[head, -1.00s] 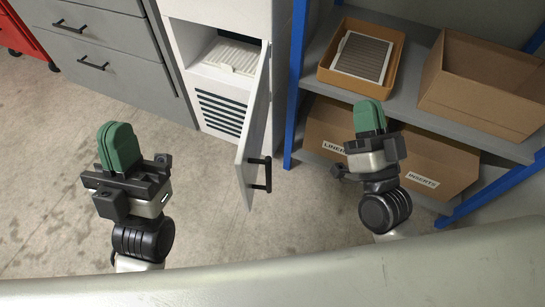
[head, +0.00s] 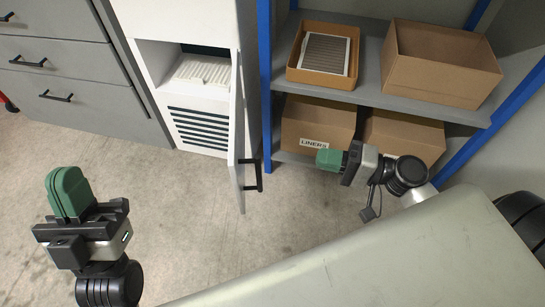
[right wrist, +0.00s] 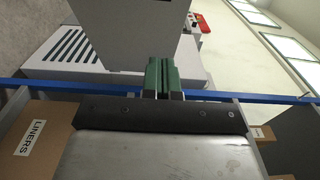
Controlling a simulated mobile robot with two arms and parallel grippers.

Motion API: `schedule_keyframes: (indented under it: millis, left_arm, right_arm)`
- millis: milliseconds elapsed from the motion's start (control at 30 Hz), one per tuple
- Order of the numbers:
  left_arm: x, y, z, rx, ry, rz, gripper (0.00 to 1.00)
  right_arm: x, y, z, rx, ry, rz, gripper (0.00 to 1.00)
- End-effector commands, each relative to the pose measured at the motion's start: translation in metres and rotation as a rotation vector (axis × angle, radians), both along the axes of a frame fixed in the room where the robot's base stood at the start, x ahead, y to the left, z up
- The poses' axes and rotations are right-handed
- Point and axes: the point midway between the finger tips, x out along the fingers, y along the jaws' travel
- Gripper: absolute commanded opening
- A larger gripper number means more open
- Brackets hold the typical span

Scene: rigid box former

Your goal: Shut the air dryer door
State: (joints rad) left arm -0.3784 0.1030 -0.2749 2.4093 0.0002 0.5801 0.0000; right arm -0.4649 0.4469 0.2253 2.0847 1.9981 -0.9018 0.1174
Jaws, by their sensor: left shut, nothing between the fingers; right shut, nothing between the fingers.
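The white air dryer (head: 199,120) stands at the back, with a pleated filter (head: 203,71) inside its upper opening and dark louvres below. Its narrow door (head: 238,140) stands open toward me, seen nearly edge-on, with a black bar handle (head: 251,174) on its right side. My right gripper (head: 322,159) is shut and empty, to the right of the handle and apart from it, pointing left. In the right wrist view its green fingers (right wrist: 163,76) are together. My left gripper (head: 62,187) is shut and empty over the floor at the left, away from the door.
A blue-framed shelf (head: 265,60) stands right of the dryer. It holds an orange tray (head: 293,73) with a filter, an open carton (head: 440,80) and a carton marked LINERS (head: 312,120). Grey drawers (head: 70,75) stand at the left. The floor (head: 190,200) before the door is clear.

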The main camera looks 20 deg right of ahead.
Motion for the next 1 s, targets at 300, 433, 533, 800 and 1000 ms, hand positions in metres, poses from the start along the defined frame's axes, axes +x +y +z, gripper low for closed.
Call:
schedule_keyframes:
  millis: [300,433,533,800,1000]
  left_arm:
    - [-0.014,0.002,0.004,-0.035,-0.107,-0.007,0.00]
    - [-0.015,0.002,0.005,-0.037,-0.115,-0.007,0.00]
    - [-0.015,0.002,0.005,-0.037,-0.115,-0.007,0.00]
    - [-0.014,0.002,0.005,-0.034,-0.107,-0.007,0.00]
    - [-0.014,0.002,0.005,-0.033,-0.107,-0.007,0.00]
  right_arm:
    - [0.042,0.056,0.001,0.001,-0.006,0.001,0.00]
    - [0.044,0.077,0.000,0.000,-0.001,0.000,0.00]
    - [0.042,0.090,0.001,0.000,-0.001,0.000,0.00]
    - [0.040,0.102,0.000,-0.002,-0.001,-0.002,0.00]
    - [0.040,0.102,0.000,-0.002,-0.001,-0.002,0.00]
